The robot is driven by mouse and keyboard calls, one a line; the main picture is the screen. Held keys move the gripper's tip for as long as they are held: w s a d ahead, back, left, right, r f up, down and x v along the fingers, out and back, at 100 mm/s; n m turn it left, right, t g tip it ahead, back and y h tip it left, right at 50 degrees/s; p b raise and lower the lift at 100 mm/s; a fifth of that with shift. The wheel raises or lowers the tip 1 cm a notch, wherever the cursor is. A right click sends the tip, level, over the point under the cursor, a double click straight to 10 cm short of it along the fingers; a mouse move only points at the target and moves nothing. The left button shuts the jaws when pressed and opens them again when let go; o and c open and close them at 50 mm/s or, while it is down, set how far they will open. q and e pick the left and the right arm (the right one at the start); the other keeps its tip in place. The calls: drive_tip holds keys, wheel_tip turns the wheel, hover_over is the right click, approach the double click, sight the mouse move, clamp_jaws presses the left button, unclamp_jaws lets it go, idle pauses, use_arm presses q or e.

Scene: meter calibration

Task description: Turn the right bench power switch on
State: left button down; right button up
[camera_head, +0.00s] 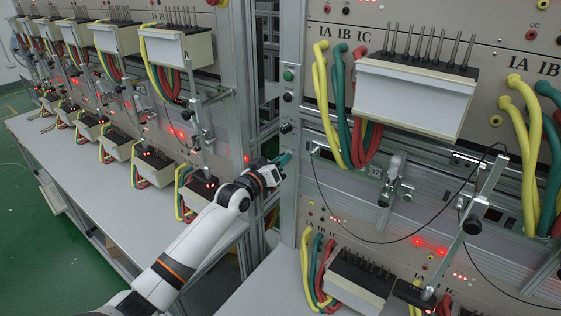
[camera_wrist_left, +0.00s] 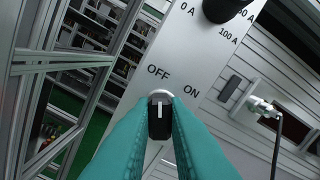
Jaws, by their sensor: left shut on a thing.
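The power switch (camera_wrist_left: 160,102) is a black round knob with a white pointer line, on a grey panel with OFF and ON printed above it. In the left wrist view the pointer line stands upright in the picture, toward OFF; ON lies up and to the right. My left gripper (camera_wrist_left: 160,118) has its two teal fingers shut on the sides of the knob. In the head view the left gripper (camera_head: 284,160) is at the narrow panel on the metal column, and the switch is hidden by the fingers. My right gripper is not in view.
Above the switch, the panel carries a green button (camera_head: 289,75) and a black dial (camera_head: 287,128). Right bench meters (camera_head: 410,100) with coloured cables stand close by. A thin black cable (camera_head: 335,215) hangs right of the gripper. The left bench (camera_head: 80,160) holds several meters.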

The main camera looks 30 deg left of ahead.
use_arm(q)
drive_tip(key=shift+m, duration=0.3)
drive_tip(key=m, duration=1.1)
drive_tip(key=shift+p, duration=0.4)
drive_tip(key=shift+m, duration=0.3)
drive_tip(key=c, duration=1.4)
unclamp_jaws()
drive_tip(key=shift+c, duration=0.2)
